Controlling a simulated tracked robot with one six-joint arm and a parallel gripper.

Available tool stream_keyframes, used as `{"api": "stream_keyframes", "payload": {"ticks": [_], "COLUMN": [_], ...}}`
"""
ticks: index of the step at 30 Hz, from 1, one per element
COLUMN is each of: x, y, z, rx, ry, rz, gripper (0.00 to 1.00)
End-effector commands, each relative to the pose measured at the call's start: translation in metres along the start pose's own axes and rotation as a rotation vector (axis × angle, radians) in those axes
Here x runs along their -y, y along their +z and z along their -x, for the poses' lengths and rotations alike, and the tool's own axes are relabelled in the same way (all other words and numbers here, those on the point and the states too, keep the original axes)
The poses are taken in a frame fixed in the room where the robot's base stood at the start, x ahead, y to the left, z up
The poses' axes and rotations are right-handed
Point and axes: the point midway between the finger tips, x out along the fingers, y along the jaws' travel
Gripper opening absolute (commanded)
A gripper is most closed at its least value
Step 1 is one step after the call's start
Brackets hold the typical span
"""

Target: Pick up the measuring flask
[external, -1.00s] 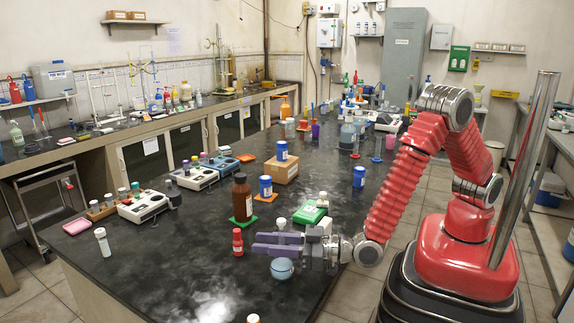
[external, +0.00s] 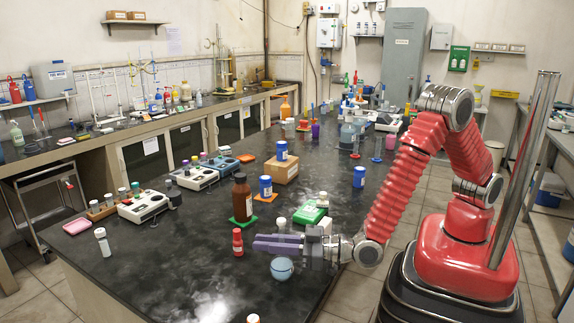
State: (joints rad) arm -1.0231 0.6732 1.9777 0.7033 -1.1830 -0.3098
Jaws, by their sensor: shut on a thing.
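The measuring flask (external: 281,268) is upright near the right-hand edge of the dark bench. Its round pale-blue bulb shows below my gripper, and a white stopper shows above the fingers in line with it. My gripper (external: 278,243) reaches in from the right, with its purple fingers level and shut around the flask's neck. The fingers hide most of the neck. The bulb appears to rest on the bench top; I see no clear gap under it.
A small red bottle (external: 238,242) stands just left of my fingertips. A brown bottle (external: 241,200) is behind it, and a green box (external: 310,212) is behind my gripper. Blue-labelled jars (external: 265,187) stand farther back. The bench front is mostly clear.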

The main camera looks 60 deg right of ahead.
Motion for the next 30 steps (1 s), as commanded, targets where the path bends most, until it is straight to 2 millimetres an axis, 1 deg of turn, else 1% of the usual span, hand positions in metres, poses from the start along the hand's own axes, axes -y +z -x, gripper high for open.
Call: {"api": "stream_keyframes", "payload": {"ticks": [5, 8, 16, 21, 25, 30], "x": [0.000, 0.000, 0.000, 0.000, 0.000, 0.000], "y": [-0.011, -0.023, -0.067, -0.089, -0.099, -0.100], "z": [0.000, 0.000, 0.000, 0.000, 0.000, 0.000], "rx": [-0.003, -0.004, -0.005, -0.003, -0.003, -0.001], "ry": [0.001, 0.000, 0.001, 0.001, 0.001, 0.001], "rz": [-0.001, -0.002, -0.004, -0.002, -0.001, 0.000], "gripper": [0.00, 0.00, 0.00, 0.00, 0.00, 0.00]}}
